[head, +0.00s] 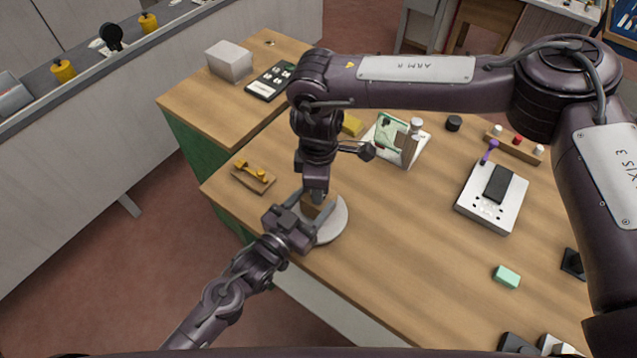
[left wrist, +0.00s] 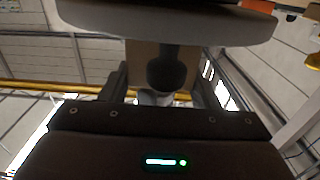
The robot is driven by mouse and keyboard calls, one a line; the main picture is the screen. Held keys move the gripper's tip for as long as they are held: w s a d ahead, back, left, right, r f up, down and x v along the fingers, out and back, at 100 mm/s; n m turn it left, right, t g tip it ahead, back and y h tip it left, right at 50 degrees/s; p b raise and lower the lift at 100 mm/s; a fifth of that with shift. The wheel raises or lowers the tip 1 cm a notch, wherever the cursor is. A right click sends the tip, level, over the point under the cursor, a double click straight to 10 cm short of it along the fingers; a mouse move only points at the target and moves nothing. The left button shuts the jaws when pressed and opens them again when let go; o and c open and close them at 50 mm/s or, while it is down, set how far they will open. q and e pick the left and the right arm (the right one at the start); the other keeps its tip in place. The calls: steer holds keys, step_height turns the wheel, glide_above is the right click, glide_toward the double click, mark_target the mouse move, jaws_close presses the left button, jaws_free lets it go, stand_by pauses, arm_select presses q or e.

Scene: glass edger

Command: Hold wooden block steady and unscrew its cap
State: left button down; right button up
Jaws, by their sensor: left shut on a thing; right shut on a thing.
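The wooden block (head: 313,210) sits on a round white disc (head: 331,226) near the table's front left edge. My left gripper (head: 307,207) is shut on the block from the front, a finger on each side. My right gripper (head: 317,197) points down from above and is shut at the block's top; its fingers hide the cap. The left wrist view looks upside down: the disc (left wrist: 175,18) is at the top and the block (left wrist: 138,62) below it. A dark rounded part in front of the block there is unclear.
A wooden piece with a yellow handle (head: 254,176) lies left of the disc. A white stand with a green panel (head: 394,140) is behind. A white device (head: 492,197) and a green block (head: 507,277) lie to the right. The table between is clear.

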steer(key=n, duration=0.2)
steer(key=shift+n, duration=0.4)
steer(key=o, duration=1.1)
steer(key=shift+c, duration=0.2)
